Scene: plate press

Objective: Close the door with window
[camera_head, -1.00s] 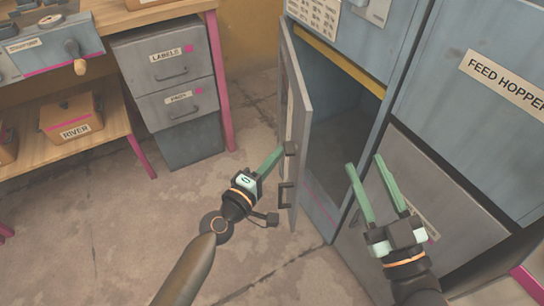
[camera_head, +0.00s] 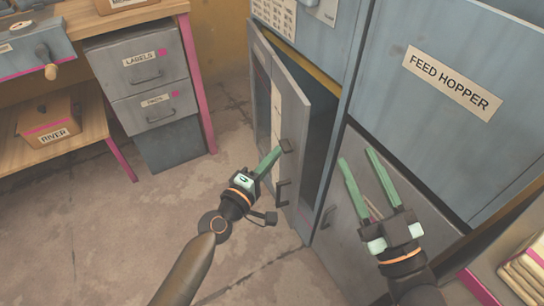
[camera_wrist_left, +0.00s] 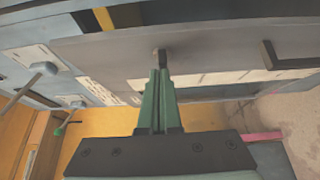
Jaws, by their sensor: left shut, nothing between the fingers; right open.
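The door with the window (camera_head: 290,125) is grey, hinged at its far left edge, and stands partly open in front of the dark cabinet opening (camera_head: 323,105). Its window is the dark strip on its left part. It carries a black handle (camera_head: 282,192) and a small black latch (camera_head: 287,146). My left gripper (camera_head: 277,153) is shut and empty, its tips at the door face by the latch; contact is not certain. The left wrist view shows the shut fingers (camera_wrist_left: 160,75) pointing at the grey door face (camera_wrist_left: 215,50). My right gripper (camera_head: 356,157) is open and empty in front of the grey lower panel.
The blue cabinet marked FEED HOPPER (camera_head: 450,85) stands at the right. A drawer unit marked LABELS (camera_head: 148,80) and a wooden bench with a RIVER box (camera_head: 50,120) are at the left. The floor (camera_head: 150,220) before the door is clear.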

